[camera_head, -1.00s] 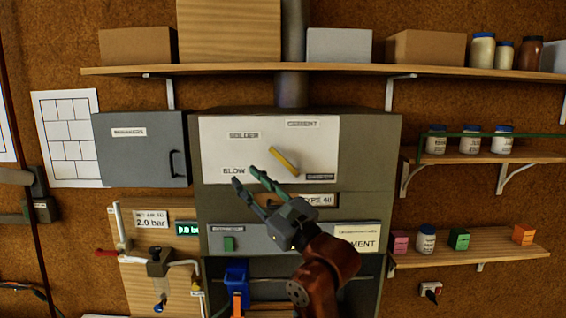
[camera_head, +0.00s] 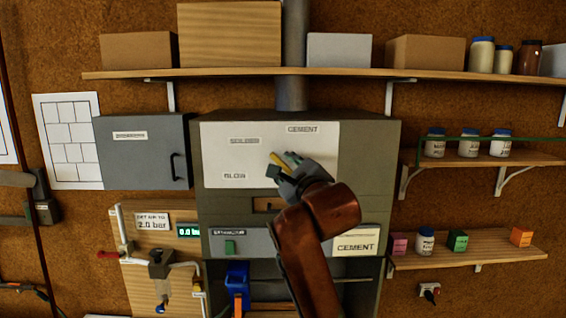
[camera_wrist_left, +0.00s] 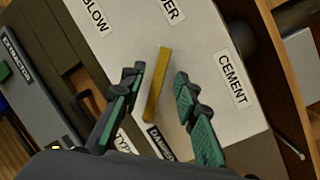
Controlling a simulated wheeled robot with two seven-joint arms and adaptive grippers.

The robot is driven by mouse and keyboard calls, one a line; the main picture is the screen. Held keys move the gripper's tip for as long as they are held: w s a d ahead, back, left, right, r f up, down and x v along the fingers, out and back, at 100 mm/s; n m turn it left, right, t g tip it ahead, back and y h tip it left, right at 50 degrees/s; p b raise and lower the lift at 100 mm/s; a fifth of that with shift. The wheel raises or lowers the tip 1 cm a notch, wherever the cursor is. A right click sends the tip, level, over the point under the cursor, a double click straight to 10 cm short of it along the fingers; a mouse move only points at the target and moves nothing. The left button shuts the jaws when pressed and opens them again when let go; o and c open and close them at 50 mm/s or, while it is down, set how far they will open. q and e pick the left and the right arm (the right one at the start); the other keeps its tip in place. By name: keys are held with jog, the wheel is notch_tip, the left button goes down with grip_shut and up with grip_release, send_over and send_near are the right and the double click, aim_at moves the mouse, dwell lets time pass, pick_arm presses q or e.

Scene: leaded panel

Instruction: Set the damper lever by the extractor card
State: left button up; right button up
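The yellow damper lever (camera_head: 276,158) is on a white panel (camera_head: 220,160) on the grey cabinet front, slanting up and left in the head view. The panel is labelled SOLDER (camera_head: 244,141), CEMENT (camera_head: 303,129) and BLOW (camera_head: 234,176). My left gripper (camera_head: 282,165) is at the lever and hides part of it. In the left wrist view the lever (camera_wrist_left: 158,85) lies between the open fingers (camera_wrist_left: 160,72), with a gap on each side. The extractor card (camera_head: 356,245), reading CEMENT, is at the cabinet's lower right. My right gripper is out of view.
A grey wall box (camera_head: 143,150) is left of the cabinet. A long shelf (camera_head: 330,72) with boxes runs above it. Smaller shelves with jars (camera_head: 470,147) and coloured blocks (camera_head: 458,240) are at right. A pressure display (camera_head: 188,231) is at lower left.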

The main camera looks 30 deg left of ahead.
pick_arm(q)
jog(key=shift+w+a, duration=0.25)
jog(key=shift+c, duration=0.6)
grip_shut()
